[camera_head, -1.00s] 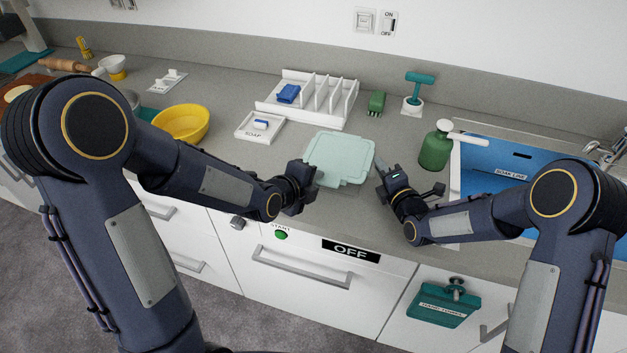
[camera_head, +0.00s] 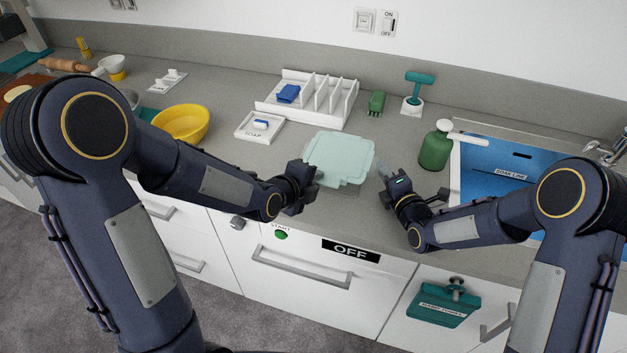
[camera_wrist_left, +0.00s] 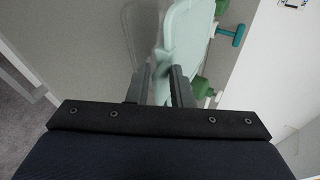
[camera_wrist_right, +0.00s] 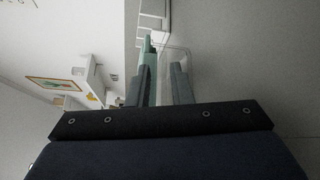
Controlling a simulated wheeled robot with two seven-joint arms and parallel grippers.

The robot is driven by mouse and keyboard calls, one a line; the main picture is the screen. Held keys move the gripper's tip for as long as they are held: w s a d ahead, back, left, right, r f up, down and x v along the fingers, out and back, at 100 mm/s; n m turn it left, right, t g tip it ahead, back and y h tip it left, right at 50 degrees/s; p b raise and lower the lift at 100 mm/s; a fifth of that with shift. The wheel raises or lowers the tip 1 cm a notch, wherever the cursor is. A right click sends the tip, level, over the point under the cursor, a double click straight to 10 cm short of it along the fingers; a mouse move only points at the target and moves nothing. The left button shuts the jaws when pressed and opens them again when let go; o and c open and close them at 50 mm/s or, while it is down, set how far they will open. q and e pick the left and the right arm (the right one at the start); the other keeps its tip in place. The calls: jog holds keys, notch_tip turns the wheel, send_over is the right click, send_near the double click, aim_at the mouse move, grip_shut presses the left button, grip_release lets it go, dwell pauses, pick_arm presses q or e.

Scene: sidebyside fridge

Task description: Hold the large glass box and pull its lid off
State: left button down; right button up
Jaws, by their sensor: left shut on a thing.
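The large glass box (camera_head: 350,190) sits on the counter near its front edge, mostly hidden under its pale mint lid (camera_head: 340,158). My left gripper (camera_head: 312,175) is at the lid's left side. In the left wrist view the lid's rim (camera_wrist_left: 181,40) runs between the fingers (camera_wrist_left: 160,88), which are shut on it; the clear box wall (camera_wrist_left: 143,30) shows beside it. My right gripper (camera_head: 384,174) is to the right of the box, apart from it in the head view. In the right wrist view its fingers (camera_wrist_right: 162,85) are open, with the lid (camera_wrist_right: 147,52) edge-on beyond the left finger.
A green soap bottle (camera_head: 435,148) and the blue sink (camera_head: 505,172) are to the right.

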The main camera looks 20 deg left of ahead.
jog(key=shift+w, duration=0.1)
dwell(0.3)
jog(key=shift+x, duration=0.85)
grip_shut()
jog(key=shift+f, duration=0.15)
dwell(0.9)
jog(key=shift+r, duration=0.35)
dwell(1.0)
